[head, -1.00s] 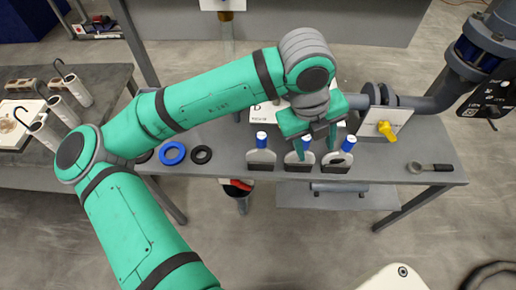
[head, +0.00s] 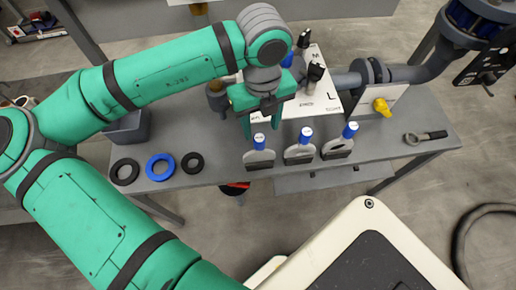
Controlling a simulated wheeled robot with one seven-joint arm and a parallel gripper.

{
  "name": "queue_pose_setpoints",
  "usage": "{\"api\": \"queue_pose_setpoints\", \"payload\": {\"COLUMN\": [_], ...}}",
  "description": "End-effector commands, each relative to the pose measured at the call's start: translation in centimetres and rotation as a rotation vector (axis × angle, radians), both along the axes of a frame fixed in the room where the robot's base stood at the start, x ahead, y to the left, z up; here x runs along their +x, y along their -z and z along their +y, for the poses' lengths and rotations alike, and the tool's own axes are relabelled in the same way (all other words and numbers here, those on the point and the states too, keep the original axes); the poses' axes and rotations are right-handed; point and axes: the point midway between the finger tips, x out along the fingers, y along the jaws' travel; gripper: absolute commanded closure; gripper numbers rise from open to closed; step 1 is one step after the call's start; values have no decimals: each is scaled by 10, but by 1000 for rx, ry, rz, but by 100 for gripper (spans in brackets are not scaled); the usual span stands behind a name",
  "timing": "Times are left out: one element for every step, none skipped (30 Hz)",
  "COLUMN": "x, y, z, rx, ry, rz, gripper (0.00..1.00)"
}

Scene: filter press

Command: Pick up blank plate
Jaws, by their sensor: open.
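Three grey plates with blue-topped handles stand in a row near the bench's front edge: a left plate (head: 258,159), a middle plate (head: 299,155) and a right plate (head: 337,149). I cannot tell from their faces which one is the blank plate. My gripper (head: 261,123) is open and empty, pointing down. In the picture its fingers are just behind and above the left plate's blue handle (head: 259,141). Whether they touch it cannot be told, but nothing is between them.
Several rings, including a blue ring (head: 160,167), lie left of the plates on the grey bench (head: 215,172). Behind stands a white board (head: 322,95) with black-handled tools. A pipe with a yellow handle (head: 381,107) and a wrench (head: 425,136) are at right.

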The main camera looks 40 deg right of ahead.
Motion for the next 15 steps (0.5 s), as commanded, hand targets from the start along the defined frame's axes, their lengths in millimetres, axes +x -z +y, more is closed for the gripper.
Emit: {"api": "queue_pose_setpoints", "payload": {"x": [0, 0, 0, 0, 0, 0, 0, 0, 1, 2, 2, 3, 4, 5, 4], "y": [6, 9, 12, 14, 15, 17, 18, 21, 24, 28, 32, 38, 43, 47, 52], "z": [1, 1, 1, 0, 0, 0, -1, -1, -1, -1, 0, 0, 0, 0, 0], "rx": [2, 1, 1, 1, 0, 0, 0, 0, 1, 2, 1, 1, 2, 1, 1], "ry": [-1, -1, -1, 0, 0, 1, 2, 3, 3, 3, 3, 3, 3, 3, 4], "rz": [2, 1, 0, 0, 0, 0, 1, 0, 0, -1, 1, 1, -1, 0, 1], "gripper": [52, 52, 52, 52, 52, 52, 52, 52, 52, 52, 52, 52, 52, 52, 52]}}
